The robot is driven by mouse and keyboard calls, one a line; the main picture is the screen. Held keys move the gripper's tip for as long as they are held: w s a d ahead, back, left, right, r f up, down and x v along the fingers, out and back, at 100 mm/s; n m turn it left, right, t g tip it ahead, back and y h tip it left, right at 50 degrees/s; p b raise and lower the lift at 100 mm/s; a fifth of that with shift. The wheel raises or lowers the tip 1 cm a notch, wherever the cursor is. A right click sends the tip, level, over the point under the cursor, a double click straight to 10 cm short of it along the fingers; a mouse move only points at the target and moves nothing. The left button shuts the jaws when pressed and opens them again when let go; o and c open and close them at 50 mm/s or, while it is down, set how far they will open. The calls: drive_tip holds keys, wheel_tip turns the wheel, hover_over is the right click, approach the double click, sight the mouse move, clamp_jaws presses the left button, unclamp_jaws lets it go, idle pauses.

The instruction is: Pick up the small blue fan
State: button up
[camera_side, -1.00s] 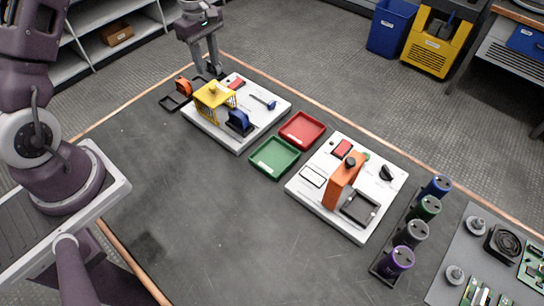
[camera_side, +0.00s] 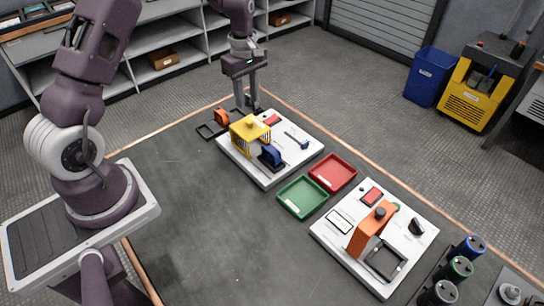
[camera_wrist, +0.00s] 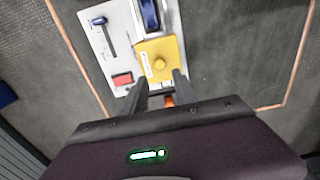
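The small blue fan (camera_side: 270,156), with a dark base, stands on the front part of a white board (camera_side: 268,178). It also shows at the top of the wrist view (camera_wrist: 149,15), partly cut off by the frame edge. A yellow housing (camera_side: 250,134) with a knob on top stands right beside it on the same board, and also shows in the wrist view (camera_wrist: 157,58). My gripper (camera_side: 248,108) points down behind the board, on the far side of the yellow housing from the fan. In the wrist view my gripper (camera_wrist: 161,84) has its fingers apart, with nothing held.
An orange part (camera_side: 221,117) in a black tray (camera_side: 208,131) lies close to my gripper. A green tray (camera_side: 302,197) and a red tray (camera_side: 333,173) separate the two white boards. An orange bracket (camera_side: 366,232) rises from the second board. The table's near left is clear.

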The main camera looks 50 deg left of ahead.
drive_tip(key=shift+o, duration=0.4)
drive_tip(key=shift+o, duration=1.1)
hover_over(271, 149)
wheel_tip(271, 149, down, 8)
drive_tip(key=shift+s+d, duration=0.1)
drive_tip(key=shift+d, duration=0.05)
wheel_tip(271, 149, down, 7)
drive_tip(key=shift+r, duration=0.15)
clamp_jaws()
